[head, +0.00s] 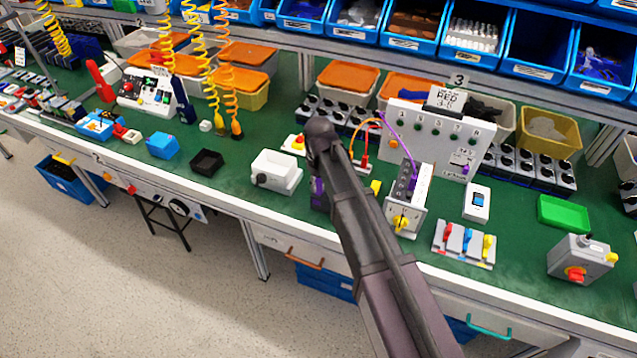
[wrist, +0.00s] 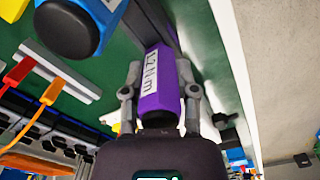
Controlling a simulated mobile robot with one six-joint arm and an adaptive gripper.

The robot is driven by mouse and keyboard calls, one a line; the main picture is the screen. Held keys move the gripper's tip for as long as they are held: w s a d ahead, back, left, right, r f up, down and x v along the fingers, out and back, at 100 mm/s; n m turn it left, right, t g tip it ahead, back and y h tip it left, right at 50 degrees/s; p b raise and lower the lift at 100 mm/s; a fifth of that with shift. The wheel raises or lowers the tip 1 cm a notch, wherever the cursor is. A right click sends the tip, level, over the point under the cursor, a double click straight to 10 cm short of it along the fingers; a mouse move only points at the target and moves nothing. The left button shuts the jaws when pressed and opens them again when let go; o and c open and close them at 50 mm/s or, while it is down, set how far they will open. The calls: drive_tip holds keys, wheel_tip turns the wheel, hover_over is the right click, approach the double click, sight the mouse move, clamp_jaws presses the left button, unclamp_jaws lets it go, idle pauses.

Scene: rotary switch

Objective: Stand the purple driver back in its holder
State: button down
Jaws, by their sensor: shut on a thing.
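My gripper (wrist: 160,98) is shut on the purple driver (wrist: 160,75) in the wrist view, with a finger on each side of its body. A white label with dark print runs along the driver. In the head view my own arm hides most of the gripper, and a small purple part of the driver (head: 318,194) shows beside it over the green bench. The driver's tip is hidden, and I cannot tell its exact height above the bench. I cannot pick out its holder for certain.
A white box (head: 278,170) stands left of my gripper, and a grey unit with a yellow knob (head: 402,222) stands to the right. The white socket panel (head: 430,135) is behind. In the wrist view a blue and black thing (wrist: 72,28) looms at the upper left.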

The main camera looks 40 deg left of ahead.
drive_tip(key=shift+f+b, duration=0.35)
drive_tip(key=shift+f, duration=0.05)
drive_tip(key=shift+c, duration=1.5)
unclamp_jaws()
drive_tip(key=shift+r, duration=0.25)
wheel_tip(320, 180, up, 13)
drive_tip(key=p, duration=1.3)
drive_tip(key=w+d+r+m+p, duration=0.2)
drive_tip(key=w+d+m+p, duration=0.1)
drive_tip(key=d, duration=0.7)
drive_tip(key=w+d+r+m+p, duration=0.3)
drive_tip(key=w+d+m, duration=0.1)
drive_tip(key=w+d, duration=0.3)
drive_tip(key=shift+w+d+r+m, duration=0.3)
drive_tip(key=shift+d+m, duration=0.1)
drive_tip(key=shift+d, duration=1)
